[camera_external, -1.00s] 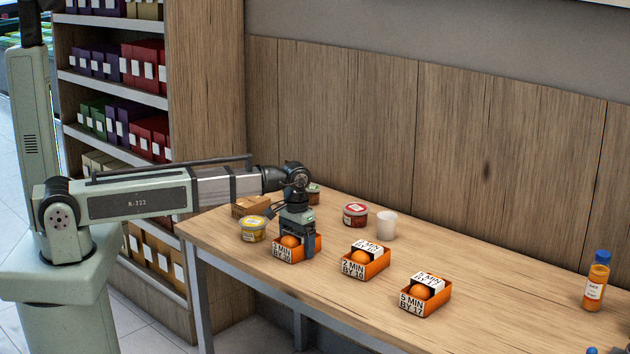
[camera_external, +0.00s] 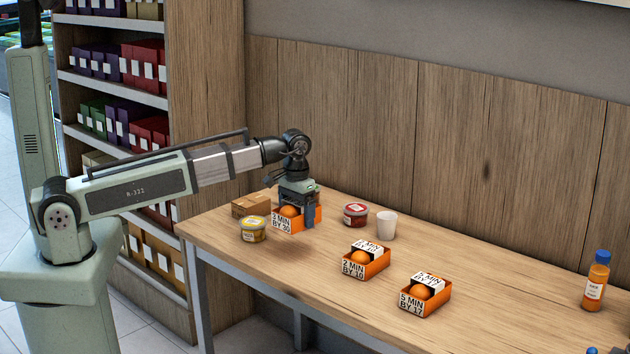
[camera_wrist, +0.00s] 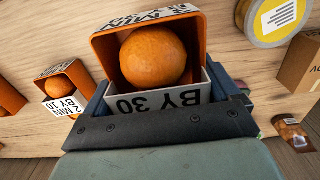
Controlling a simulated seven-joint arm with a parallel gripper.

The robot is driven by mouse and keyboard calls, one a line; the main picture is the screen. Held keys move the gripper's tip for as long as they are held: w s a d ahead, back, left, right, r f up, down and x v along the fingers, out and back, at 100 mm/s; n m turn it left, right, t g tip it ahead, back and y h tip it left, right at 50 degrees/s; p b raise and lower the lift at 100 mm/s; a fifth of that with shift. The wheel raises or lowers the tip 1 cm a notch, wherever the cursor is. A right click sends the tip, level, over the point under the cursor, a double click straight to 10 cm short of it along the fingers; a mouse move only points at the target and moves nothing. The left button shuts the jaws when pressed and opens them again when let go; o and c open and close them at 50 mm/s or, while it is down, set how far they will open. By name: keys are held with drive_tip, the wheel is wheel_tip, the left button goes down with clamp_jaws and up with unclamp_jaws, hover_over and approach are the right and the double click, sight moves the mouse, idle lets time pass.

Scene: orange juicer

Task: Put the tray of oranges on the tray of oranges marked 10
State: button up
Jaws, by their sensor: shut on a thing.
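My gripper (camera_external: 298,209) is shut on an orange tray with an orange in it (camera_external: 285,222), labelled "BY 30", and holds it above the table. The wrist view shows this tray (camera_wrist: 199,46) between the fingers, with its orange (camera_wrist: 152,56) inside. The tray marked "2 MIN BY 10" (camera_external: 355,271) stands on the table to the right of my gripper, with an orange in it. It also shows at the left of the wrist view (camera_wrist: 64,107).
A third orange tray, "5 MIN BY 12" (camera_external: 411,303), stands further right. A yellow tub (camera_external: 253,230), a cardboard box (camera_external: 250,206), a red tub (camera_external: 355,215) and a white cup (camera_external: 387,226) are nearby. A juice bottle (camera_external: 596,281) stands far right.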

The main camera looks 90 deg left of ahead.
drive_tip(key=shift+d+r, duration=0.15)
drive_tip(key=shift+r, duration=0.2)
drive_tip(key=w+d+r+m, duration=0.1)
drive_tip(key=w+d+r, duration=0.1)
drive_tip(key=w+d, duration=0.35)
wheel_tip(320, 180, up, 5)
drive_tip(key=n, duration=0.1)
hover_over(367, 247)
drive_tip(key=shift+a+f, duration=0.15)
drive_tip(key=shift+f, duration=4.6)
drive_tip(key=o, duration=0.9)
drive_tip(key=shift+f, duration=0.1)
